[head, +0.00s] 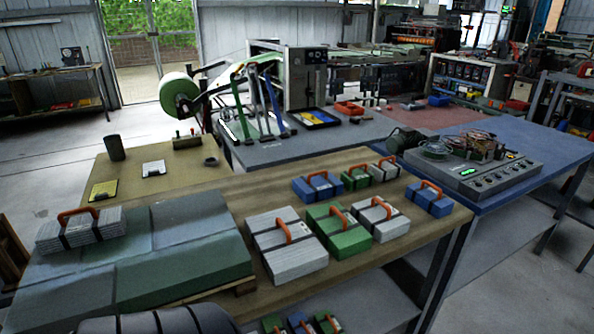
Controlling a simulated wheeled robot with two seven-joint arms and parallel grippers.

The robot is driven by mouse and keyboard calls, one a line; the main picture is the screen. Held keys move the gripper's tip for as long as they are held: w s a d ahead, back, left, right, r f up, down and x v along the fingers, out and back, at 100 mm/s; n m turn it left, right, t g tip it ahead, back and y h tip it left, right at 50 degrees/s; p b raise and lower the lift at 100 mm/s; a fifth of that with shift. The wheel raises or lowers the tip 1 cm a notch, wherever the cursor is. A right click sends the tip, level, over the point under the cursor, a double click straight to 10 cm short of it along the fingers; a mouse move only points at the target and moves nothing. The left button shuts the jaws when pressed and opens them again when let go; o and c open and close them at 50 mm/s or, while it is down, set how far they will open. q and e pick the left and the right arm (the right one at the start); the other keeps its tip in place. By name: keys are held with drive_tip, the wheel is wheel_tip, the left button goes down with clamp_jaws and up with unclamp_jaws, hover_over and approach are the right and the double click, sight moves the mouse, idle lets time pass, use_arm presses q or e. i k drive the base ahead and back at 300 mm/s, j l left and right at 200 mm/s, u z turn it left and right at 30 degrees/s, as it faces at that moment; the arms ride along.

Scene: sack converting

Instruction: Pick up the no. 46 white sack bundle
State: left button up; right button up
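Several white sack bundles with dark straps and orange handles are in the head view. One white bundle (82,235) lies on top of a grey-green covered stack (185,265) at the left. A large white bundle (290,262) lies on the table right of the stack. A medium white bundle (388,226) lies farther right, and a smaller white bundle (390,175) lies behind it. No number can be read on any of them, so I cannot tell which is no. 46. Neither of my grippers is in view.
Green bundles (333,240) and blue bundles (436,208) share the wooden table (230,183). More bundles (328,325) sit lower down, below the table's front edge. A control box (470,178) stands on the blue bench at right. The back-left tabletop holds a dark cylinder (115,148) and small items.

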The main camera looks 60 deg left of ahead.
sight(288, 251)
drive_tip(key=i+l+u, duration=0.1)
drive_tip(key=i+u, duration=0.15)
drive_tip(key=u, duration=0.2)
drive_tip(key=i+l+u, duration=0.15)
drive_tip(key=u, duration=0.3)
drive_tip(key=i+l+u, duration=0.25)
drive_tip(key=u, duration=0.25)
